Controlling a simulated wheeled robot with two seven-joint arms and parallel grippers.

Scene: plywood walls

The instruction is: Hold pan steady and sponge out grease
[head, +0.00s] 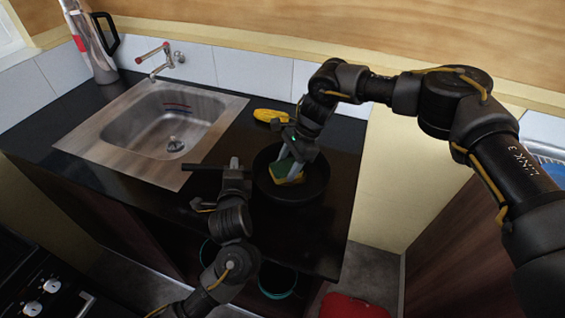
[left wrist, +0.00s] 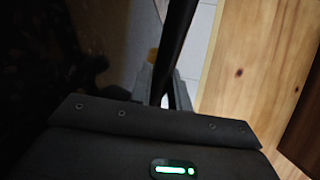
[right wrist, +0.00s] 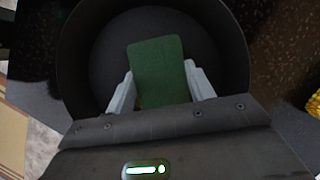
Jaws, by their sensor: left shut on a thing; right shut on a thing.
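A black round pan (head: 312,188) sits on the dark countertop, right of the sink. Its handle (head: 205,168) points left toward the sink. My left gripper (head: 232,168) is shut on the handle, which also shows between its fingers in the left wrist view (left wrist: 178,45). My right gripper (head: 290,172) reaches down into the pan, shut on a green and yellow sponge (head: 284,169). In the right wrist view the sponge's green side (right wrist: 160,70) lies between the two fingers, over the pan's floor (right wrist: 110,55). Whether the sponge touches the floor is hard to tell.
A steel sink (head: 165,125) with a tap (head: 155,60) is at the left. A yellow object (head: 270,115) lies behind the pan. A kettle-like jug (head: 92,40) stands at the back left. The countertop's front edge is close to the pan.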

